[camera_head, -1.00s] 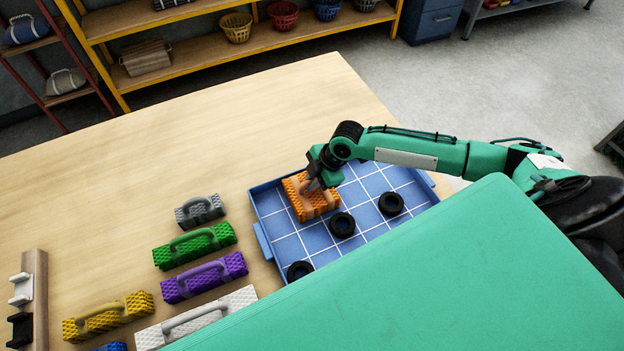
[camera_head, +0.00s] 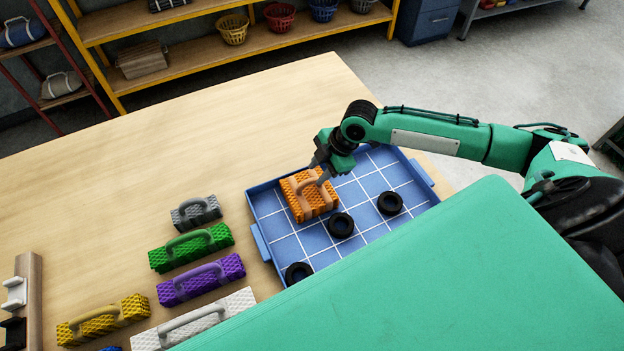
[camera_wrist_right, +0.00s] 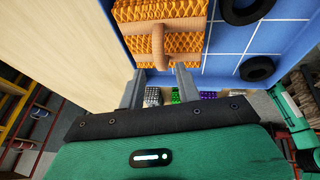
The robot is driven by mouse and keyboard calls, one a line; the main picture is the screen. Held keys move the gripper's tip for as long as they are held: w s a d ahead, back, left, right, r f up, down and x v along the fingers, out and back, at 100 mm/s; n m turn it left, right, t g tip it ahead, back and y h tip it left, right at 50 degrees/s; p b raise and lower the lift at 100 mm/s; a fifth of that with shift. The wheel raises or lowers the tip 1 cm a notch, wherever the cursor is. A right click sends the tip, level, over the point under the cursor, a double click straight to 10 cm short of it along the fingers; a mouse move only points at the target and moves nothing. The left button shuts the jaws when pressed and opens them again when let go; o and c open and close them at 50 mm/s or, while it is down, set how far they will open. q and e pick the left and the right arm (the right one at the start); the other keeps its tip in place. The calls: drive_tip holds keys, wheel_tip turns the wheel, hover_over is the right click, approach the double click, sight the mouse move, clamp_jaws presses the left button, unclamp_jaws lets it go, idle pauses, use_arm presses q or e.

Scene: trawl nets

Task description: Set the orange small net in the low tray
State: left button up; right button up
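The orange small net (camera_head: 302,206), a textured block with a tan handle, rests in the upper-left part of the blue low tray (camera_head: 262,215), on its white-lined floor. It also shows in the right wrist view (camera_wrist_right: 185,45), with its handle upright. My right gripper (camera_head: 321,172) is just above and beside the handle. In the right wrist view its two fingers (camera_wrist_right: 160,88) stand apart with nothing between their tips, and the handle is beyond them. My left gripper is not in view.
Black rings (camera_head: 341,225) lie in the tray. Left of the tray stand grey (camera_head: 196,212), green (camera_head: 190,248), purple (camera_head: 201,280), yellow (camera_head: 103,320) and white (camera_head: 195,322) nets. The table (camera_head: 150,170) behind them is clear.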

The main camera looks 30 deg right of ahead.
drive_tip(key=v, duration=0.6)
drive_tip(key=shift+b, duration=0.45)
